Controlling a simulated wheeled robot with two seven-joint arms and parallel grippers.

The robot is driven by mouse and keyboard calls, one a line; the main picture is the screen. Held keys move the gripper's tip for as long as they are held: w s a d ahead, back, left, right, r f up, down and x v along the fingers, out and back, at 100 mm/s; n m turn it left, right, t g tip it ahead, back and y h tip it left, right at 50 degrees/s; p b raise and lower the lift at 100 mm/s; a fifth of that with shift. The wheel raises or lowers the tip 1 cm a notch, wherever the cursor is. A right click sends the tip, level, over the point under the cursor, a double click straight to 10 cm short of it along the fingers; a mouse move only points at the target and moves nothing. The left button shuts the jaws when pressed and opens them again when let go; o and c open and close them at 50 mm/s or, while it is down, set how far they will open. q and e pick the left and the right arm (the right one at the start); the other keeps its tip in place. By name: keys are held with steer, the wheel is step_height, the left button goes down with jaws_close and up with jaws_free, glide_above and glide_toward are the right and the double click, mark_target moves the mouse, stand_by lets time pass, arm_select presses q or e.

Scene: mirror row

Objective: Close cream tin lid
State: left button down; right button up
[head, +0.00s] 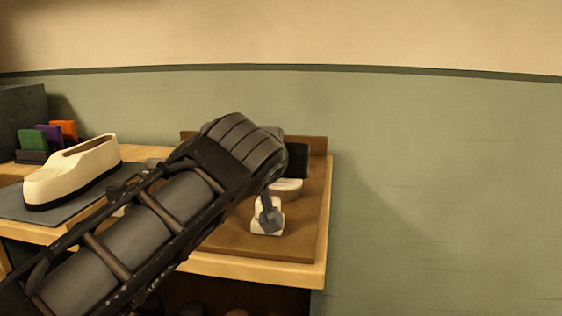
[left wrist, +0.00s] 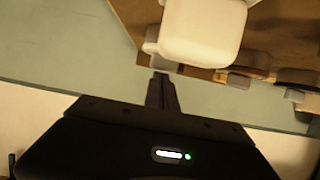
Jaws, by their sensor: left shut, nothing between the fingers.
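A small cream tin (head: 275,231) stands on the brown board at the right end of the bench, partly hidden behind my left gripper (head: 270,218). In the left wrist view a large cream rounded-square piece (left wrist: 203,33), which looks like part of the tin, fills the top centre. I cannot tell for sure how far its lid stands open. My left gripper's fingers (left wrist: 161,78) are shut and empty, with the tips just below the cream piece's lower edge in that view. Whether they touch it is unclear. My right gripper is not in view.
A cream shoe (head: 75,172) stands on a grey mat (head: 55,212) at left, with green, purple and orange cards (head: 48,137) behind. A round pale brush-like item (head: 288,187) and a black block (head: 297,160) are behind the tin. The green wall (head: 440,180) closes the back.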

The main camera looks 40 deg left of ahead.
mark_target(282, 181)
arm_select(q)
steer(key=shift+f, duration=0.35)
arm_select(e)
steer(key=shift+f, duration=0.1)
arm_select(q)
steer(key=shift+b+x, duration=0.35)
steer(key=shift+x, duration=0.45)
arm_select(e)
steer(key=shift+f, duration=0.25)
arm_select(q)
steer(key=shift+f, duration=0.15)
step_height(282, 181, up, 5)
steer(key=p, duration=0.3)
steer(key=shift+a+p, duration=0.1)
steer(key=shift+p, duration=0.2)
steer(key=v, duration=0.7)
steer(key=f+p+v, duration=0.1)
steer(key=v, duration=0.2)
steer(key=shift+s+d+r, duration=0.1)
steer(key=shift+s+d, duration=0.2)
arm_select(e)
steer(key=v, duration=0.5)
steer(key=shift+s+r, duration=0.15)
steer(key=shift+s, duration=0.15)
